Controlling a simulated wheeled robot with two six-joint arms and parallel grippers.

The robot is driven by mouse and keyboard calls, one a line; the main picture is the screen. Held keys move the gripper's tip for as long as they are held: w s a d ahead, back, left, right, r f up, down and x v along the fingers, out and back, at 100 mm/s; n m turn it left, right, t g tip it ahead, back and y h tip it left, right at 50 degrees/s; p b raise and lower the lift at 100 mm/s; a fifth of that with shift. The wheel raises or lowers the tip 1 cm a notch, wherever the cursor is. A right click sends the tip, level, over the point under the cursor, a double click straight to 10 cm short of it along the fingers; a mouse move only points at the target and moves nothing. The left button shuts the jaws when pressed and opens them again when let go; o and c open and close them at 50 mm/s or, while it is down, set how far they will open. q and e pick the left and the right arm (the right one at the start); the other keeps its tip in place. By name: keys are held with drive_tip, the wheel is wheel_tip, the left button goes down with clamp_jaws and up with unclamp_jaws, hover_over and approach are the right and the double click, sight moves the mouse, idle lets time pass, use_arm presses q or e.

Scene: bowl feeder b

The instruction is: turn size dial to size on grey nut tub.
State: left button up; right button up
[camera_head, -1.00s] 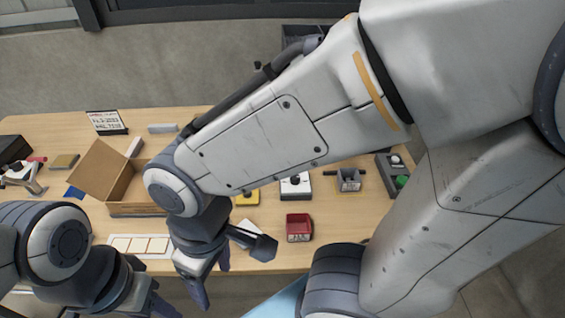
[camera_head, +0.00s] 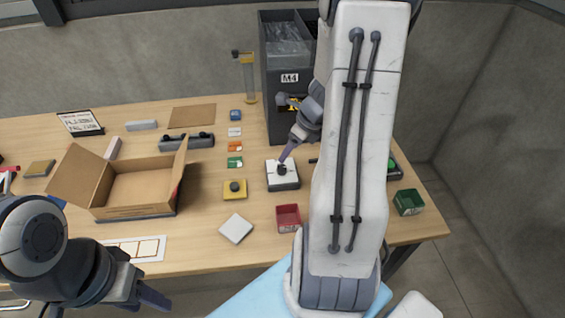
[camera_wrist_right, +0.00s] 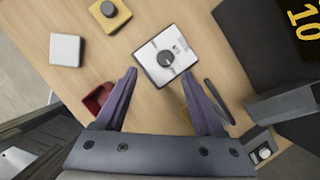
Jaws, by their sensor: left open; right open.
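The size dial is a black knob (camera_head: 282,170) on a white-topped box (camera_head: 283,183) right of the table's middle. In the right wrist view the dial (camera_wrist_right: 165,58) sits just beyond the fingertips, its pointer's reading too small to tell. My right gripper (camera_wrist_right: 158,78) is open and empty; in the head view one finger shows just above the dial, the rest hidden by my arm. My left gripper (camera_head: 146,298) is open and empty at the table's front left.
A red tub (camera_head: 288,217) and a white square block (camera_head: 236,229) lie in front of the dial, a yellow box with a black knob (camera_head: 235,190) left of it. A tall dark bin (camera_head: 283,115) marked M4 stands behind. An open cardboard box (camera_head: 135,211) and green tub (camera_head: 408,202) flank.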

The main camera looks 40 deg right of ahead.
sight(282, 167)
drive_tip(key=shift+m, duration=0.5)
drive_tip(key=b+x, duration=0.1)
drive_tip(key=x, duration=0.2)
drive_tip(key=b+x, duration=0.1)
drive_tip(key=x, duration=0.3)
drive_tip(key=d+b+x, duration=0.1)
drive_tip(key=b+x, duration=0.1)
drive_tip(key=x, duration=0.1)
drive_tip(key=shift+s+d+f, duration=0.1)
drive_tip(key=shift+f, duration=0.2)
clamp_jaws()
